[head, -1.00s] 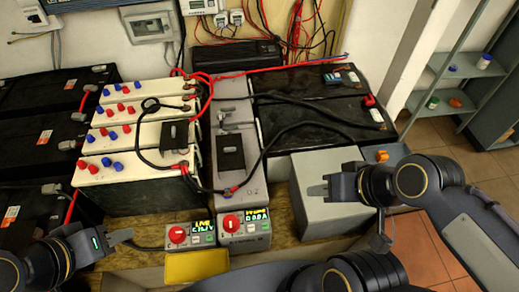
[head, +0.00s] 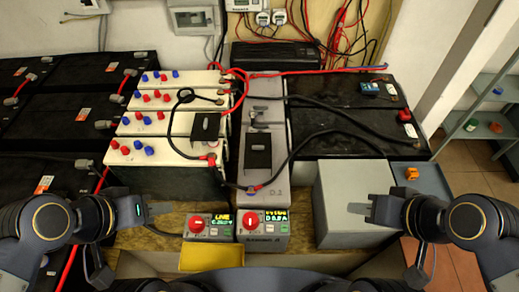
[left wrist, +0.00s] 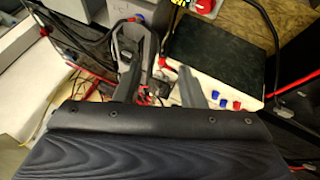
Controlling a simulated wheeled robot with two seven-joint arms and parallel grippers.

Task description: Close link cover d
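Two small dark rectangular covers show in the head view. One cover (head: 206,127) is on the cream battery block (head: 180,150). The other cover (head: 257,152) is on the narrow grey battery (head: 262,115), whose front reads "D.2"; I see no separate mark on the covers telling which is d. Both look flat, but I cannot tell for certain whether either is shut. My left gripper (head: 160,209) is left of the front meters, in front of the cream block and apart from both covers. Its fingers are spread and empty in the left wrist view (left wrist: 160,88). My right gripper (head: 366,208) is by the grey box; its opening is unclear.
Black cables (head: 318,143) loop across the batteries beside the grey battery's cover. Two meters with red knobs (head: 195,224) stand at the front, with a yellow item (head: 211,256) below. A grey box (head: 350,180) stands at the right. Black batteries (head: 72,125) fill the left.

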